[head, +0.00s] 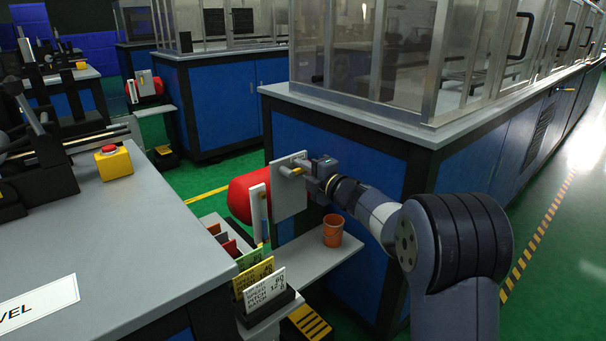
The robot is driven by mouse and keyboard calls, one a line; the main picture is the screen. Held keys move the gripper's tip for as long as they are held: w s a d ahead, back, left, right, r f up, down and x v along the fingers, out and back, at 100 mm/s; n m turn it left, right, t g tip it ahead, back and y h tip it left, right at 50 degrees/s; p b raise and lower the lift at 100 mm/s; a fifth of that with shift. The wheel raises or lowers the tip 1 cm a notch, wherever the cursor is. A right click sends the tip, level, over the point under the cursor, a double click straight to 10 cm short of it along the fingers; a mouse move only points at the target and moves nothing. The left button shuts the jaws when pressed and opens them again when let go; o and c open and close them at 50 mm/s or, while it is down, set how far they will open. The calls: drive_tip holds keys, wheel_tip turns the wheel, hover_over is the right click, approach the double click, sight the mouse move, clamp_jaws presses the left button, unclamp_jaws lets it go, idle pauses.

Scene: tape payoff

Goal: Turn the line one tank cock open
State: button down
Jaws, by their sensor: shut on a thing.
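A red tank (240,198) lies behind a light grey panel (288,208) beside the blue machine cabinet. A cock with a pale handle (290,170) is at the top of the panel. My gripper (303,170) is at the panel's upper right and shut on the cock handle. The jaws partly hide the cock, so its exact angle is hard to tell. My arm reaches in from the lower right. A second red tank (150,87) with its own panel stands at the back left.
An orange cup (333,230) stands on the grey shelf (290,268) below my gripper. Upright cards (264,288) stand at the shelf's front. A grey table (110,235) with a red-topped yellow button box (113,162) is at left. Green floor is free at far right.

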idle(0.4)
drive_tip(key=c, duration=1.4)
unclamp_jaws()
drive_tip(key=p+v, duration=0.2)
drive_tip(key=v, duration=0.8)
drive_tip(key=shift+s+d, duration=0.25)
drive_tip(key=shift+w+a, duration=0.1)
drive_tip(key=b+x, duration=0.2)
drive_tip(key=x, duration=0.8)
drive_tip(key=shift+w+a, duration=0.15)
drive_tip(key=shift+a, duration=0.05)
drive_tip(key=shift+d, duration=0.1)
